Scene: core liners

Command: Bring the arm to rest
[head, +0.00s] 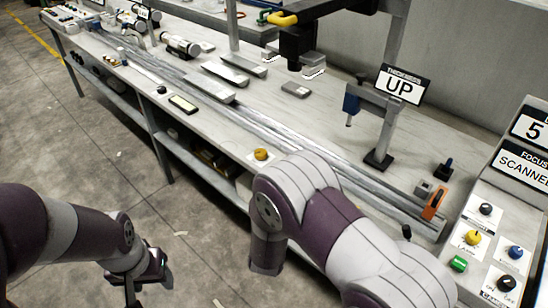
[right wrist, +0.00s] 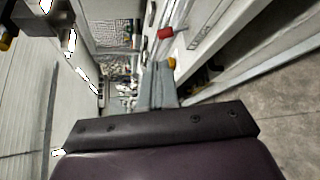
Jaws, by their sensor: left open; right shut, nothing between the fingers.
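My left arm (head: 70,235) comes in from the left, low beside the bench, and hangs over the floor. Its gripper (head: 147,280) is open and empty, apart from the bench. My right arm (head: 340,235) reaches in from the bottom and bends over the front edge of the bench. Its gripper is hidden behind the arm in the head view. In the right wrist view the grey fingers of my right gripper (right wrist: 158,82) are together, with nothing seen between them.
The long bench (head: 310,125) carries rails, metal blocks and cylinders. A control panel (head: 490,235) with coloured knobs is at the right. A yellow knob (head: 261,154) sits on the front edge. The floor (head: 70,140) at left is clear.

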